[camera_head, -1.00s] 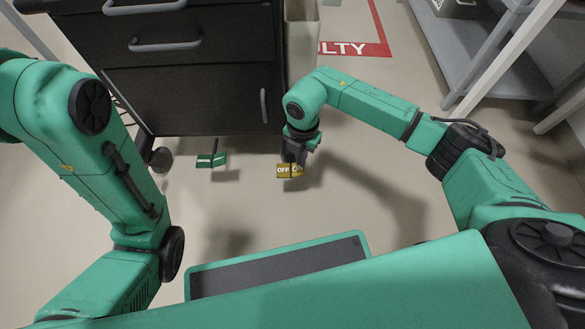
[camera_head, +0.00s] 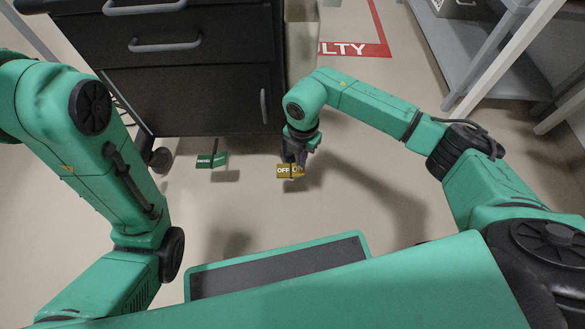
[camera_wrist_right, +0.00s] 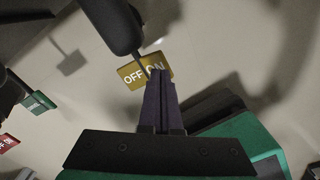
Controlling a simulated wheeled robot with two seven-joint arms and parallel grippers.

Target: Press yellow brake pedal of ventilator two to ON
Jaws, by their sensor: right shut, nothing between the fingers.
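The yellow brake pedal (camera_head: 284,171) is a small plate marked OFF on its left and ON on its right, low in front of the dark cabinet. My right gripper (camera_head: 294,163) is shut and empty, pointing down at the pedal's ON half. In the right wrist view, the pedal (camera_wrist_right: 133,75) lies just beyond the shut fingertips (camera_wrist_right: 159,82), which overlap the lower edge at ON. Whether they touch it or the pedal is tilted is hard to tell. My left arm shows in the head view, but its gripper does not.
A green pedal (camera_head: 211,160) sits left of the yellow one; a red pedal (camera_wrist_right: 8,142) shows in the right wrist view. The dark cabinet (camera_head: 190,95) with grey handles stands behind. A grey shelf rack (camera_head: 470,60) is at the right. The floor between is clear.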

